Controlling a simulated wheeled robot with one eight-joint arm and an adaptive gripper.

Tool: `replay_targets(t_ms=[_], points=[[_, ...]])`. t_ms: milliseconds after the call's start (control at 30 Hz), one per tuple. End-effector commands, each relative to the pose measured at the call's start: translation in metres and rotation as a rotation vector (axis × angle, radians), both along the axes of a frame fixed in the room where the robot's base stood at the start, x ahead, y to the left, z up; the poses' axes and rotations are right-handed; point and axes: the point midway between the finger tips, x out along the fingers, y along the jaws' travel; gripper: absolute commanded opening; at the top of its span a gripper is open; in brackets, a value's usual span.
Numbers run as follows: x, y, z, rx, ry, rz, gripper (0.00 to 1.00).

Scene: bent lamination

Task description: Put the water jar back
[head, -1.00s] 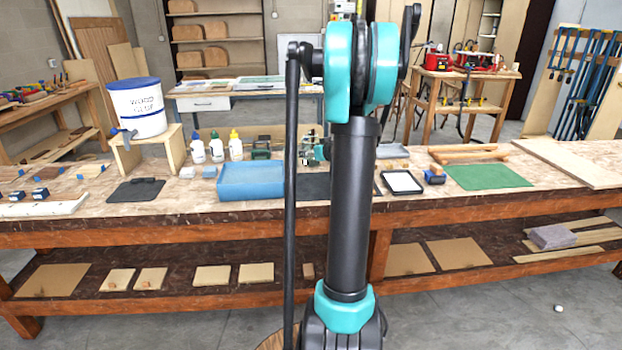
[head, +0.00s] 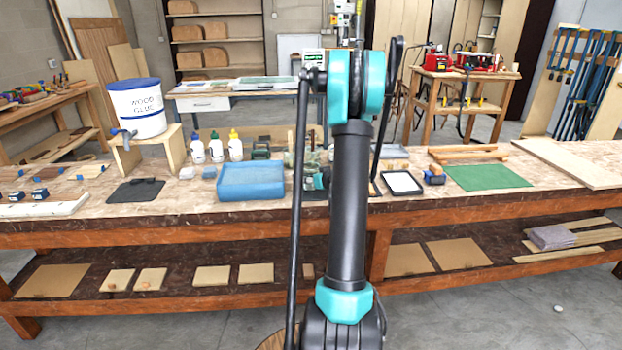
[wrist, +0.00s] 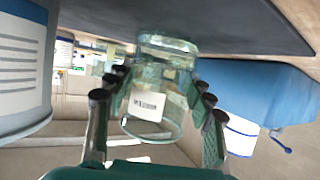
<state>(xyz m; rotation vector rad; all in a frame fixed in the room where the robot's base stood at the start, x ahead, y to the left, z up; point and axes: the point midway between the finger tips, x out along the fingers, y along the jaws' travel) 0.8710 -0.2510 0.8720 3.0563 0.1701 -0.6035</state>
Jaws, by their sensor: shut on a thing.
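A clear glass jar (wrist: 160,72) with a white label stands between my gripper's fingers (wrist: 158,92) in the wrist view, and they are shut on it. The label's print is too small to read. The wrist view is upside down. The jar's end lies against or very close to a dark mat (wrist: 230,22); I cannot tell if they touch. In the head view my gripper (head: 318,181) is low over the bench, right of the blue tray, largely behind my arm. The jar is hard to make out there.
The blue tray (head: 250,182) is close on the left, and it also shows in the wrist view (wrist: 255,88). A white-topped black tray (head: 402,183) and a green mat (head: 487,178) lie to the right.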

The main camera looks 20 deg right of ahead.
Motion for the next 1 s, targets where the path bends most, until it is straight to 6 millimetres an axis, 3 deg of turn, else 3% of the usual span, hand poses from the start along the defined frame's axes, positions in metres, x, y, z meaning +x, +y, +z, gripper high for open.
replay_targets(t_ms=[233, 267, 400, 800, 1000], points=[[0.000, 0.000, -0.002, 0.000, 0.000, 0.000, 0.14], [0.000, 0.000, -0.002, 0.000, 0.000, 0.000, 0.56], [0.000, 0.000, -0.002, 0.000, 0.000, 0.000, 0.73], [-0.001, 0.000, 0.001, 0.000, 0.000, 0.000, 0.74], [-0.030, -0.004, 0.013, 0.001, 0.000, -0.003, 0.74]])
